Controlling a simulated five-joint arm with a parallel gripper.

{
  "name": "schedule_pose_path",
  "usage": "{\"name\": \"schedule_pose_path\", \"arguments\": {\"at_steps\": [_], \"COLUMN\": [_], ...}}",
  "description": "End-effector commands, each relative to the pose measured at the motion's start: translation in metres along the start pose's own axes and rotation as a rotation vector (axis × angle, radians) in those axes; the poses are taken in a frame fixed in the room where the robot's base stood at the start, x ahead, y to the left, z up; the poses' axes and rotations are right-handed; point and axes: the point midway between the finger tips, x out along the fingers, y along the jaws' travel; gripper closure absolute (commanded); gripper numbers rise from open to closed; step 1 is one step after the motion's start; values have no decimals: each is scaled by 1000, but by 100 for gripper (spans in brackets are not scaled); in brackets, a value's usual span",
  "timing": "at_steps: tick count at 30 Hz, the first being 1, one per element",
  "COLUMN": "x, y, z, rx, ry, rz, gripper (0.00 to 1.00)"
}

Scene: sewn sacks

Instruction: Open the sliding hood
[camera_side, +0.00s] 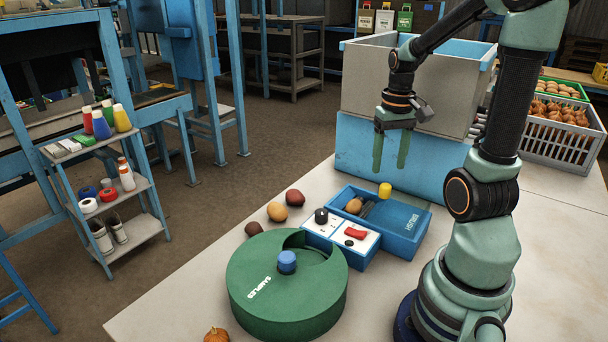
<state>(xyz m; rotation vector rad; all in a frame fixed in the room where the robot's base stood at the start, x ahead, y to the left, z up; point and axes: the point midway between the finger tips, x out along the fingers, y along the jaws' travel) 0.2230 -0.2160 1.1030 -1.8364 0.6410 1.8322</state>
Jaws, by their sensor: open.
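The sliding hood (402,216) is a flat blue cover with lettering on the right part of a low blue box (340,193). A yellow knob (385,189) stands up at its far side. The left part of the box is uncovered, and a tan, potato-like item (353,205) shows inside with something dark beside it. The hood's exact edge is hard to make out. My gripper (390,168) hangs above the box's far side, fingers pointing down. It is open and empty, above the yellow knob and apart from it.
A green round drum (255,285) marked SAMPLES with a blue knob stands in front. A control box (342,238) with a black knob and red switch adjoins the blue box. Loose potatoes (277,211) lie left. A large grey bin (375,85) on a blue base stands behind.

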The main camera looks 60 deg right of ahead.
Motion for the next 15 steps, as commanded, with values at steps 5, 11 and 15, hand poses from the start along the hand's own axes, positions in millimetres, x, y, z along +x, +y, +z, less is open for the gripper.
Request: {"name": "schedule_pose_path", "arguments": {"at_steps": [5,11,15], "x": [-36,-59,-65], "y": [0,0,0], "z": [-1,-1,0], "rx": [0,0,0], "ry": [6,3,2], "rz": [1,0,0], "gripper": [36,36,36]}}
